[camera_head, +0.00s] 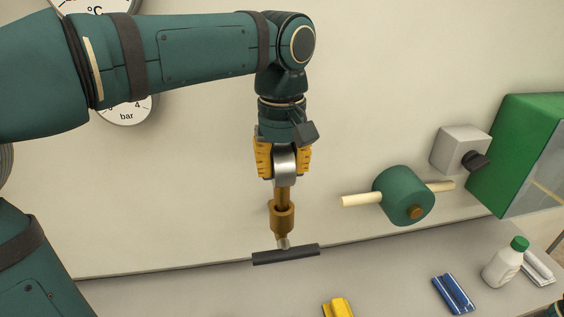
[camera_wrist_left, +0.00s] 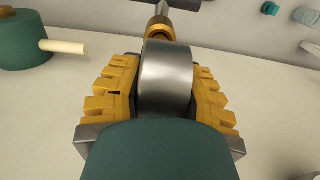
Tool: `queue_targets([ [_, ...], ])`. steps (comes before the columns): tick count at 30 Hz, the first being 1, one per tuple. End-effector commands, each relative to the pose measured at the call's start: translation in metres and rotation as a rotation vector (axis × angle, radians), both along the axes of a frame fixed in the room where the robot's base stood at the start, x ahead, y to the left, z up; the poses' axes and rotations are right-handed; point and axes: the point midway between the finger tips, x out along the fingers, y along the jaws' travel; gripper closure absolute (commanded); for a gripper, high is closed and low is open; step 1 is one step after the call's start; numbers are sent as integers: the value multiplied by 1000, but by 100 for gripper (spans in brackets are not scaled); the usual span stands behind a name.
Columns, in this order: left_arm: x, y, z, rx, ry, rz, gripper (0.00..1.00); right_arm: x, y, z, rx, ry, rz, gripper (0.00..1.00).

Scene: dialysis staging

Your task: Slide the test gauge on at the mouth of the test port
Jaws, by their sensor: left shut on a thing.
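My left gripper (camera_head: 284,170) points down with its yellow fingers shut on the test gauge, gripped by its silver round body (camera_wrist_left: 166,78). Below the collar a short pale grey stub, taken as the test port (camera_head: 283,243), rises from a dark bar (camera_head: 290,254). The parts line up closely. I cannot tell how far the collar and stub overlap.
A green drum (camera_head: 402,195) with pale rods is on the right, beside a grey box (camera_head: 460,149) and a green cabinet (camera_head: 520,150). A white bottle (camera_head: 502,266), blue item (camera_head: 453,293) and yellow item (camera_head: 338,307) are on the grey bench.

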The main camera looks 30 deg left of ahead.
Motion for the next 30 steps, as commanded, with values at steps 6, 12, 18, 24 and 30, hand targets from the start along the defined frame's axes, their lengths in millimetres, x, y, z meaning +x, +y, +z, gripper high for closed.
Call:
queue_targets([
  [6,0,0,-5,1,-1,0,100,0,0,-4,0,0,0,40],
  [12,0,0,-10,0,0,0,100,0,0,-7,0,0,0,40],
  [18,0,0,-11,0,0,0,38,0,0,-8,0,0,0,40],
  [24,0,0,-12,0,0,0,38,0,0,-8,0,1,0,40],
  [30,0,0,-12,0,1,0,38,-1,0,-8,0,2,2,40],
])
